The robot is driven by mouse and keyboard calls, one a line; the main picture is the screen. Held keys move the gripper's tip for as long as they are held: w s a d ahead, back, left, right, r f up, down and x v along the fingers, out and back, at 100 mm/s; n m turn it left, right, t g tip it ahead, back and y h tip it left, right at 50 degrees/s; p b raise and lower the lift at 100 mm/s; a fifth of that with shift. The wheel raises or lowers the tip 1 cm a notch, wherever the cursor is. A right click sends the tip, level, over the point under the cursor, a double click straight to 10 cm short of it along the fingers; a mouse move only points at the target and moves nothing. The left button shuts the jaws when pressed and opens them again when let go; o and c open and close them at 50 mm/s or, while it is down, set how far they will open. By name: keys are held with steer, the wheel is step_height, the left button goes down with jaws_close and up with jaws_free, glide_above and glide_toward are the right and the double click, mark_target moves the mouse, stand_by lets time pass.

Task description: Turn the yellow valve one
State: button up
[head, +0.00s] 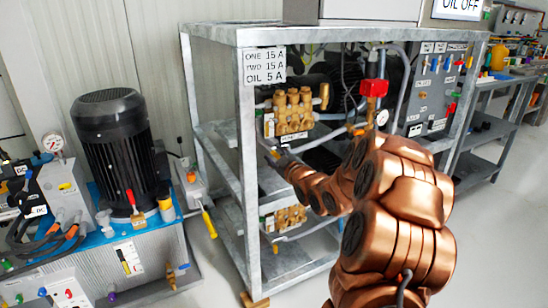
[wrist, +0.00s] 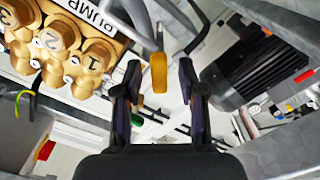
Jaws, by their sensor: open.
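In the wrist view a yellow valve handle (wrist: 158,72) stands between the two dark fingers of my gripper (wrist: 160,80), with visible gaps on both sides. The fingers are open and do not appear to touch it. In the head view my gripper (head: 276,153) is at the front of the metal rack, just below the upper brass pump (head: 293,110). The valve handle is too small or hidden to make out there. The brass pump, with caps numbered 1, 2 and 3, also shows at the upper left of the wrist view (wrist: 75,45).
The grey rack (head: 240,150) has a post left of my gripper and a lower brass pump (head: 290,218) beneath. A black motor (head: 112,140) on a blue base stands left. A red-handled valve (head: 374,88) is above my arm. Open floor lies right.

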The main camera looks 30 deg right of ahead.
steer(key=shift+w, duration=0.3)
jaws_close()
stand_by(0.3)
